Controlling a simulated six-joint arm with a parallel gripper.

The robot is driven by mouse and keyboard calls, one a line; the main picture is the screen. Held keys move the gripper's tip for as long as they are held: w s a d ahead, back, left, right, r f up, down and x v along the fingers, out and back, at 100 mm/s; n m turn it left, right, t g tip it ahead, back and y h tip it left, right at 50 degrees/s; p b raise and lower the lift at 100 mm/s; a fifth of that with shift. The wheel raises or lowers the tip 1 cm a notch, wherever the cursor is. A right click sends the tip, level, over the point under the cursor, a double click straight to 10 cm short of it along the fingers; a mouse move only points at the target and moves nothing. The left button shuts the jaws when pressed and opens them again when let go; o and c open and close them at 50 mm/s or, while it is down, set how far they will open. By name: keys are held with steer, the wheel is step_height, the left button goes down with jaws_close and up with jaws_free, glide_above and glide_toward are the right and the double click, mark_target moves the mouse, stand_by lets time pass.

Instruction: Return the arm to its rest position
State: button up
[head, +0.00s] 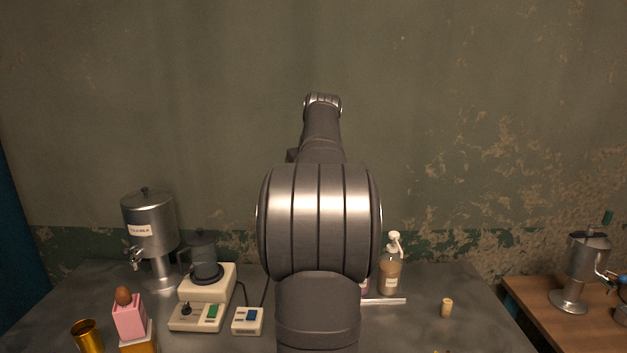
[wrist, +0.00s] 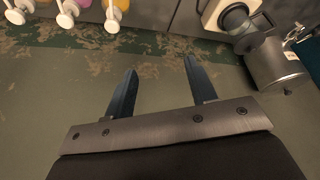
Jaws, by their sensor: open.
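My arm rises in the middle of the head view and hides the centre of the table; my gripper is not visible there. In the wrist view my gripper (wrist: 160,72) shows two dark fingers standing apart with nothing between them. Behind the fingers is the green, peeling wall. The fingers touch nothing that I can see.
On the grey table (head: 445,285) stand a steel dispenser (head: 150,225), a white heater unit (head: 205,285), a pink block (head: 129,318), a gold cup (head: 87,337), a pump bottle (head: 391,270) and a small cork (head: 447,307). A wooden table (head: 535,305) at right holds another steel vessel (head: 582,265).

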steer(key=w+d+m, duration=0.1)
steer(key=d+m, duration=0.1)
steer(key=d, duration=0.8)
steer(key=shift+w+d+h, duration=0.4)
